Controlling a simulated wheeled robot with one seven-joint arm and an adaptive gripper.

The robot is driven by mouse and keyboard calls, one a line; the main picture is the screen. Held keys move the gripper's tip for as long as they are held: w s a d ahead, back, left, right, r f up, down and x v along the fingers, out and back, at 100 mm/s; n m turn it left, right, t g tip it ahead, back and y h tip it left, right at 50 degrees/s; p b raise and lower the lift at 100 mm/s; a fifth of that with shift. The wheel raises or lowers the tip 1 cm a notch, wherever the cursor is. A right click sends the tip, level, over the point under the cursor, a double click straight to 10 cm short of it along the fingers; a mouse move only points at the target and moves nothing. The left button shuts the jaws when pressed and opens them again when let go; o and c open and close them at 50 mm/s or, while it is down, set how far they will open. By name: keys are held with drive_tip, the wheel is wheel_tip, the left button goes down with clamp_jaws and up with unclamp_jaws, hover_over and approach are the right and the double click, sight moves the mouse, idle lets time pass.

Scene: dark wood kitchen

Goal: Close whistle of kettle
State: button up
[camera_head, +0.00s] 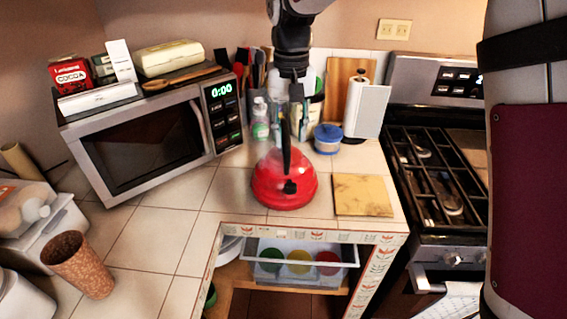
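A red kettle (273,183) stands upright on the white tiled counter (205,233). Its black handle (287,155) rises above the body. A small black part (290,187) shows at the front of the kettle, facing the camera. It may be the whistle or spout cap, but whether it is open or closed is too small to tell. My gripper (297,112) hangs from above, over or behind the kettle. Its fingers overlap the bottles and the top of the handle in the picture. I cannot tell whether it touches the handle or how its fingers are set.
A microwave (150,150) stands left of the kettle. A yellow board (362,195) lies to its right. Bottles (261,120), a blue-lidded jar (327,138) and a paper towel roll (357,105) stand behind. A stove (440,180) is at right.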

drive_tip(key=p, duration=0.2)
approach(290, 176)
drive_tip(key=s+f, duration=0.5)
drive_tip(key=shift+f, duration=0.25)
clamp_jaws()
